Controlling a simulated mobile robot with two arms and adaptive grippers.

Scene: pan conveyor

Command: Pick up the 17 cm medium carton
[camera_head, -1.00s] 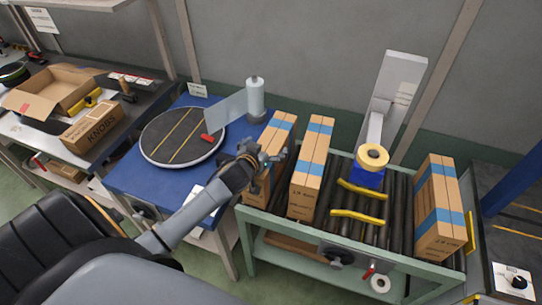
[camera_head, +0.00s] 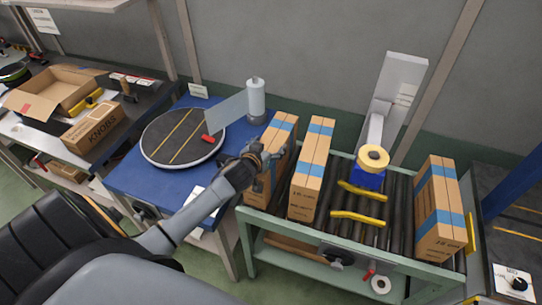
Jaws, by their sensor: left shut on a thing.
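Three tall brown cartons with blue tape stand upright on the roller conveyor (camera_head: 402,205). The leftmost carton (camera_head: 281,134) is at the conveyor's left end, the second carton (camera_head: 307,180) is just right of it, and the third carton (camera_head: 437,215) is at the right end. Their size prints are too small to read surely, so I cannot tell which is 17 cm. My left gripper (camera_head: 262,156) is shut on the leftmost carton, at its upper left part. The hand and wrist hide part of that carton's front. My right gripper is not in view.
A blue table (camera_head: 130,182) with a round dark turntable (camera_head: 183,137) is left of the conveyor. A tape machine (camera_head: 372,165) with yellow bars stands between the second and third cartons. A narrow gap separates the two left cartons. An open box (camera_head: 57,90) is far left.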

